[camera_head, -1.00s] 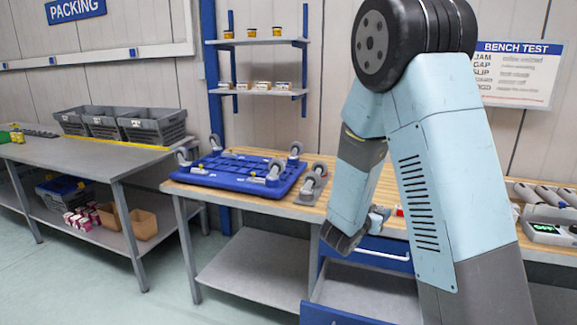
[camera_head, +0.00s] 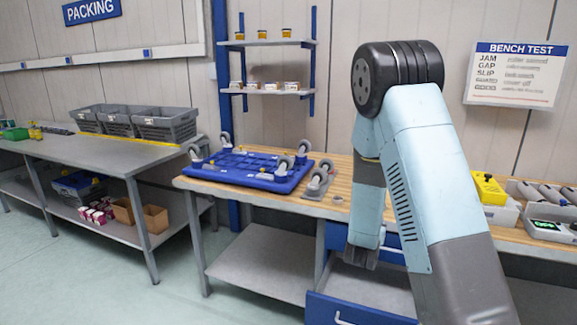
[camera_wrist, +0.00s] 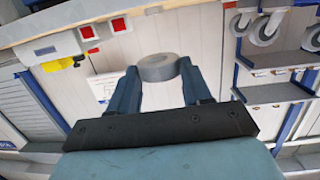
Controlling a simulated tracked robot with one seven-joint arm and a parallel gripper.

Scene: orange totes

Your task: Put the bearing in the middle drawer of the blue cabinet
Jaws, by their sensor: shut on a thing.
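The blue cabinet (camera_head: 335,236) stands under the wooden bench in the head view. A drawer (camera_head: 330,306) below its top drawer (camera_head: 392,246) is pulled out, and the part of its inside that I see is grey and bare. My gripper (camera_head: 360,258) hangs from the upright forearm over or beside this open drawer; its fingertips are hard to make out there. In the wrist view my gripper (camera_wrist: 160,82) is shut on the bearing (camera_wrist: 157,67), a thick grey ring between the two blue fingers. The cabinet's right side is hidden behind my arm.
A blue wheeled base (camera_head: 250,168) lies wheels-up on the bench, with a loose caster (camera_head: 319,180) and a small ring (camera_head: 337,199) near it. A yellow device (camera_head: 489,188) and a grey tester (camera_head: 547,229) are at right. The floor to the left is clear.

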